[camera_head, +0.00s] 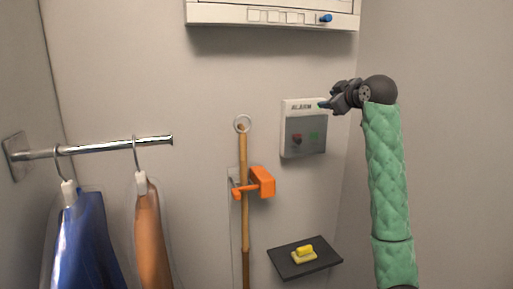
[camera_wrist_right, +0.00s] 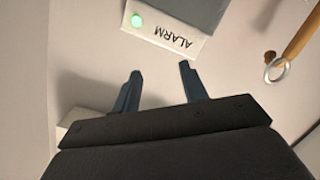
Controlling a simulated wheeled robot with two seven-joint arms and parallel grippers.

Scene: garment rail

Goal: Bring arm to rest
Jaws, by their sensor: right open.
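My right arm rises from the bottom right of the head view in a green quilted sleeve. Its dark gripper (camera_head: 326,105) is by the upper right corner of the alarm box (camera_head: 301,145). In the right wrist view the two fingers of the right gripper (camera_wrist_right: 160,85) are apart with nothing between them. The alarm box (camera_wrist_right: 170,35) lies beyond the fingertips there, with a lit green lamp (camera_wrist_right: 137,21). I cannot tell from these views whether the gripper touches the box. My left gripper is not in view.
A metal rail (camera_head: 105,147) at left holds a blue garment (camera_head: 85,240) and an orange-brown one (camera_head: 152,235). A wooden pole (camera_head: 244,210) stands in an orange clamp (camera_head: 262,182). A dark shelf (camera_head: 322,262) bears a yellow item (camera_head: 304,252). A white panel (camera_head: 230,14) is above.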

